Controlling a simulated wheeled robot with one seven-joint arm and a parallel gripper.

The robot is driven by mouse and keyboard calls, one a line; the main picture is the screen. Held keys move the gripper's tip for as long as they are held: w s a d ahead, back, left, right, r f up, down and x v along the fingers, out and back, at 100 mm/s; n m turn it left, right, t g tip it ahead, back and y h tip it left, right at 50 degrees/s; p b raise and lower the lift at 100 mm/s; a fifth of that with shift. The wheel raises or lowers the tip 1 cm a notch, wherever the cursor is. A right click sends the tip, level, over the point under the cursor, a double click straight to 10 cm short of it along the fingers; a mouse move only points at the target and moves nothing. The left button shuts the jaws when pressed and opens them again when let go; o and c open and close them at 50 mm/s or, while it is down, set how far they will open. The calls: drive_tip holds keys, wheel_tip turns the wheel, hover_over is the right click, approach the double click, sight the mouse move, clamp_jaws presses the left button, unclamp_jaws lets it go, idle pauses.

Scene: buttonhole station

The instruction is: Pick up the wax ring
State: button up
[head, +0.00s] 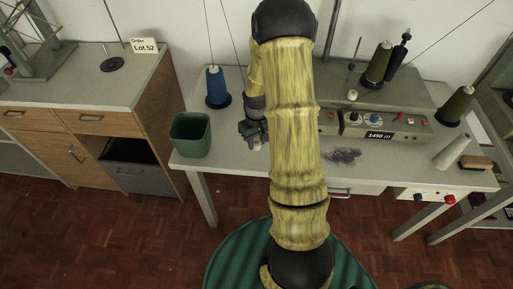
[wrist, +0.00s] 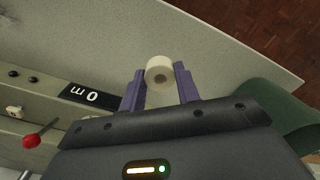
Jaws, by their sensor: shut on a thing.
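The wax ring is a small cream-white ring with a dark central hole; it shows in the wrist view (wrist: 160,63). My gripper (wrist: 160,75) has its two purple fingers on either side of the ring and is shut on it near the fingertips. In the head view my gripper (head: 254,136) is at the left of my arm, over the table between the green bin and the machine. My arm hides part of that area, and the ring is hardly visible there. I cannot tell whether the ring touches the table.
A green bin (head: 191,134) stands at the table's left end, close to my gripper. A blue thread cone (head: 217,86) is behind it. The control box (head: 378,120) with knobs lies to the right, with a dark lint patch (head: 343,155) in front. The table's front edge is near.

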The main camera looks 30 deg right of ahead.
wheel_tip(320, 180, up, 5)
drive_tip(key=shift+f, duration=0.15)
idle(0.5)
